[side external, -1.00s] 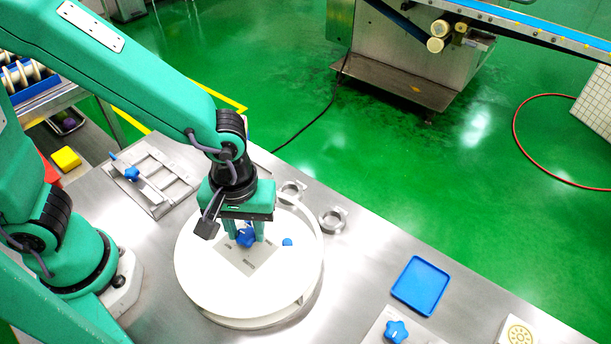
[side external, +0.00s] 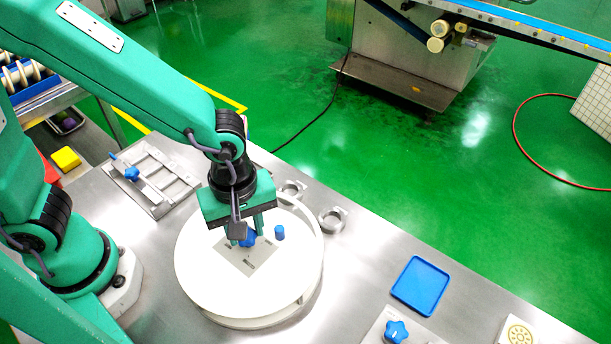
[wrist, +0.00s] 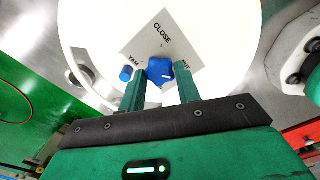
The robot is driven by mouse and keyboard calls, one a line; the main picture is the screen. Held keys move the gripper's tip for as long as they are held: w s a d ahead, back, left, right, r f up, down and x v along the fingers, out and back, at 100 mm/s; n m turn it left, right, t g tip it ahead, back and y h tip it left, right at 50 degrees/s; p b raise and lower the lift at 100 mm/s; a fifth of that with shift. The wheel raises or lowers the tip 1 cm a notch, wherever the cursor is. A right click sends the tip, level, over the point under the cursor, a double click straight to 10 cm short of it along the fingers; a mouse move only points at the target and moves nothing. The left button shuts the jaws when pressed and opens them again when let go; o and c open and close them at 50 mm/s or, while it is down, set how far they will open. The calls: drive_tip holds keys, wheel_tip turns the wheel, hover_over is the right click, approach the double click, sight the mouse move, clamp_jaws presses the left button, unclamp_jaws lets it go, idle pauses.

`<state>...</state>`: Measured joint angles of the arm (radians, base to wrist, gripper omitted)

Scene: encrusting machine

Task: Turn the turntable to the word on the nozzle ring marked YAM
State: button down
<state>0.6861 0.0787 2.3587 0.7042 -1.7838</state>
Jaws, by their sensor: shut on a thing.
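The white round turntable (side external: 205,275) lies on the steel bench and carries a grey square plate (side external: 262,265). In the wrist view the plate (wrist: 160,22) reads CLOSE at the top, YAM at the left and a partly covered word, seemingly NUT, at the right. A blue knob (wrist: 159,69) sits at the plate's lower part, with a short white mark on it. My gripper (wrist: 161,82) points down and is shut on the knob, one finger on each side. A small blue peg (wrist: 126,73) stands beside the word YAM; it also shows in the side view (side external: 280,232).
Two metal ring clamps (side external: 332,220) stand behind the turntable. A slotted metal frame with a blue knob (side external: 132,173) is at the left. A blue tray (side external: 421,285) and another blue star knob (side external: 396,331) are at the right. Bare bench lies between.

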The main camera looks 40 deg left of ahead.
drive_tip(key=shift+r+n, duration=0.1)
drive_tip(key=shift+n, duration=3.3)
drive_tip(key=shift+s+n, duration=0.1)
drive_tip(key=shift+n, duration=3.2)
drive_tip(key=c, duration=1)
unclamp_jaws()
drive_tip(key=shift+r, duration=3.85)
